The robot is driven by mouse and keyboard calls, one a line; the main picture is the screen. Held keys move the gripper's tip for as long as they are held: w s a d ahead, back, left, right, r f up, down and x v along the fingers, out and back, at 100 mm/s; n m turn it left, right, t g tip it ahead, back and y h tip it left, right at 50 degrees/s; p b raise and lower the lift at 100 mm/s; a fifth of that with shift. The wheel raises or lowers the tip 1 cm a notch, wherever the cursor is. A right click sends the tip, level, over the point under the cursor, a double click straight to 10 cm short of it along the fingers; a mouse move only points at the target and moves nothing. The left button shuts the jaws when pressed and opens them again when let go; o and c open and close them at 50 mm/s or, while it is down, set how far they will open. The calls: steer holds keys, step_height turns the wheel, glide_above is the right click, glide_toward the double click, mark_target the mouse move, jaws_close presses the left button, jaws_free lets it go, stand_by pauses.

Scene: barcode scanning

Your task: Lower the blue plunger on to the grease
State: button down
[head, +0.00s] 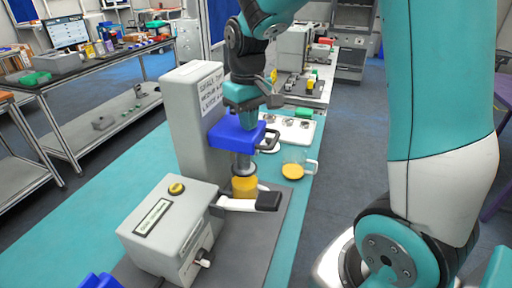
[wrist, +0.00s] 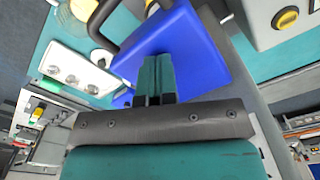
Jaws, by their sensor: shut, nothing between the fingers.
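The blue plunger (head: 233,133) is a blue block with a dark loop handle on its right side, standing in front of a tall grey housing. Its metal shaft reaches down to a yellow mass of grease (head: 245,187) below. Whether the shaft touches the grease is hard to tell. My gripper (head: 240,112) points down, shut and empty, right above the block's top. In the wrist view the shut fingertips (wrist: 154,68) lie over the blue plunger (wrist: 195,50). Whether they press on it is unclear.
A grey box with a yellow button (head: 177,188) and a white, black-ended lever (head: 250,202) stand in front. A glass mug with yellow contents (head: 294,168) is to the right. A white plate with round pieces (head: 297,129) lies behind. The teal bench (head: 115,195) is clear at left.

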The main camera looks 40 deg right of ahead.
steer(key=shift+f+b, duration=0.3)
steer(key=shift+f, duration=0.4)
step_height(320, 180, up, 9)
steer(key=p, duration=0.8)
steer(key=shift+r, duration=0.1)
steer(key=shift+s+a, duration=0.1)
steer(key=shift+a, duration=0.1)
steer(key=s+a+f+n+y+b, duration=0.3)
steer(key=s+a+n+b, duration=0.3)
steer(key=s+a, duration=1)
steer(key=s+y, duration=0.1)
steer(key=s, duration=0.2)
steer(key=shift+s+a+f, duration=0.15)
steer(key=shift+s+a, duration=0.1)
steer(key=shift+a, duration=0.05)
